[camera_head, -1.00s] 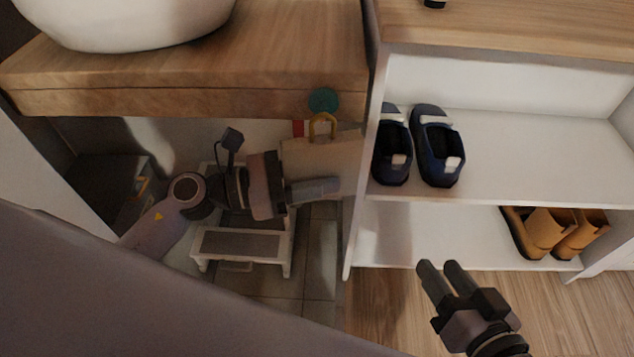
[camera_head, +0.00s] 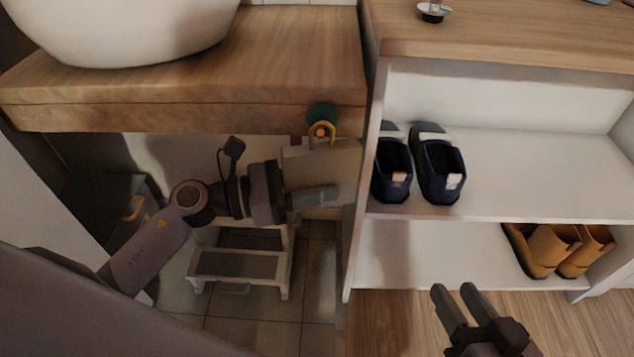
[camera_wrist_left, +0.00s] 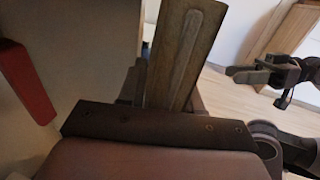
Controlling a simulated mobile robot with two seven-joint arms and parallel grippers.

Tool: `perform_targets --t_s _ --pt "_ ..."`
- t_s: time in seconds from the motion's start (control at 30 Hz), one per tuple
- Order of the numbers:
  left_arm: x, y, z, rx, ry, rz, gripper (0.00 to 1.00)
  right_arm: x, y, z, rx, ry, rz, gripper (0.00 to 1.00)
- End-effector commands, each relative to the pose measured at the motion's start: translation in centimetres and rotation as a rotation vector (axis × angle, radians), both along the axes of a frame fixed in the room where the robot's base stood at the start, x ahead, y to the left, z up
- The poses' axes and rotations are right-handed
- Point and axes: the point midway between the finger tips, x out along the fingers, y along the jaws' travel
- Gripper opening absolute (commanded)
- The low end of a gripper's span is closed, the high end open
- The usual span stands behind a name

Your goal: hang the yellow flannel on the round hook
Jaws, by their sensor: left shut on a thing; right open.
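A round dark green hook (camera_head: 321,114) sits on the front edge of the wooden counter, with a yellow loop (camera_head: 313,139) just below and in front of it. A pale cream sheet (camera_head: 335,160), which seems to be the yellow flannel, hangs below the loop; I cannot tell whether the loop rests on the hook. My left gripper (camera_head: 338,195) is shut at the sheet, under the counter; the exact grip is hidden. A pale surface also fills the left of the left wrist view (camera_wrist_left: 85,40). My right gripper (camera_head: 452,290) is open and empty at the lower right.
A wooden counter (camera_head: 180,115) carries a white basin (camera_head: 130,35). A white step stool (camera_head: 240,265) stands below. A white shelf (camera_head: 530,180) at right holds dark blue shoes (camera_head: 440,170) and tan boots (camera_head: 550,250). A red object (camera_wrist_left: 28,80) shows in the left wrist view.

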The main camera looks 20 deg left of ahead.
Motion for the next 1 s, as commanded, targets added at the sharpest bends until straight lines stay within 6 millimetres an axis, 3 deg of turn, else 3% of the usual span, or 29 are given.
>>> perform_targets --t_s 0.23,0.3,0.33,0.37,0.73,1.0 --pt "0.0 0.0 0.0 0.000 0.000 0.000 0.19 0.0 0.0 -0.1 0.000 0.004 0.000 0.43" --pt "0.0 0.0 0.0 0.000 0.000 0.000 0.50 0.0 0.0 -0.2 0.000 0.005 0.001 0.43" --pt "0.0 0.0 0.0 0.000 0.000 0.000 0.60 0.0 0.0 -0.2 -0.001 0.006 0.001 0.43" --pt "0.0 0.0 0.0 0.000 0.000 0.000 0.64 0.0 0.0 -0.2 -0.001 0.006 0.001 0.43" --pt "-0.4 0.5 -0.1 -0.001 0.003 0.001 0.64 0.0 0.0 -0.2 0.000 0.008 0.002 0.43" --pt "-2.5 4.0 -0.1 0.002 0.004 0.000 0.64 -0.1 0.2 -0.2 0.007 0.019 0.006 0.43"
